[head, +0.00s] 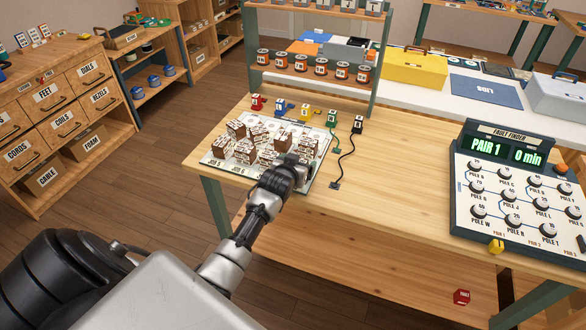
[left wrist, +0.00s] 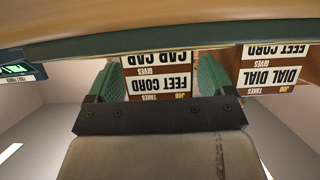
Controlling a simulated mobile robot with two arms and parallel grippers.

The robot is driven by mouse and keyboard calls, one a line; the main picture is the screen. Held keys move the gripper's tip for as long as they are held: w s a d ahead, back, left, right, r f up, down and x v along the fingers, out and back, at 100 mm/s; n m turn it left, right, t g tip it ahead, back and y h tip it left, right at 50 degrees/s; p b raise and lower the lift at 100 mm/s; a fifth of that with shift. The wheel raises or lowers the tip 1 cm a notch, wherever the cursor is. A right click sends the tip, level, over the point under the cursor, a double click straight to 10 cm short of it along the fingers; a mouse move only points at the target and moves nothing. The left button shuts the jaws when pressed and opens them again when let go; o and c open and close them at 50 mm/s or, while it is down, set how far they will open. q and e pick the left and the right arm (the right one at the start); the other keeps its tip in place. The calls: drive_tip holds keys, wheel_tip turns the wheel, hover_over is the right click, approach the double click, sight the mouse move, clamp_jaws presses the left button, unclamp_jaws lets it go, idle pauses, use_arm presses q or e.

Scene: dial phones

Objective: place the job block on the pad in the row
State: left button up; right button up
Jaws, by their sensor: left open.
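Brown job blocks with white printed labels stand in groups on a pale board (head: 212,158) on the wooden table in the head view. My left gripper (head: 300,167) reaches to the board's front right corner, among the nearest blocks. In the left wrist view, which is upside down, the open left gripper (left wrist: 157,68) has a green-padded finger on each side of a block labelled "FEET CORD" (left wrist: 160,86). I cannot tell whether the fingers touch it. The row's pad is not clearly distinguishable. My right gripper is not in view.
Small coloured pieces, including a red one (head: 257,102) and a black one (head: 358,124) with a cord, line the board's back. A shelf of jars (head: 318,68) stands behind. A fault finder panel (head: 512,185) reads "PAIR 1". Table between board and panel is mostly clear.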

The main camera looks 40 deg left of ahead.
use_arm(q)
drive_tip(key=v, duration=1.2)
drive_tip(key=shift+f, duration=0.15)
drive_tip(key=s+d+f+m+g+h, duration=0.1)
drive_tip(key=s+d+f+g, duration=0.15)
drive_tip(key=f, duration=0.65)
drive_tip(key=s+d+f+g, duration=0.15)
drive_tip(key=s+f, duration=0.25)
drive_tip(key=f, duration=0.5)
drive_tip(key=s+d+f+m+g+h, duration=0.1)
drive_tip(key=s+d+f, duration=0.15)
drive_tip(key=f, duration=0.65)
drive_tip(key=s+d+f+m+g, duration=0.1)
drive_tip(key=s+f+g, duration=0.1)
drive_tip(key=s+f, duration=0.4)
drive_tip(key=s+d+f+m+g, duration=0.1)
drive_tip(key=s+f, duration=0.5)
drive_tip(key=s, duration=1)
drive_tip(key=s+d+f+m+g+h, duration=0.1)
drive_tip(key=s+d+f+g, duration=0.2)
drive_tip(key=s+f, duration=0.3)
drive_tip(key=s+g, duration=0.1)
drive_tip(key=s, duration=0.4)
drive_tip(key=shift+s+f, duration=0.3)
drive_tip(key=shift+s, duration=0.05)
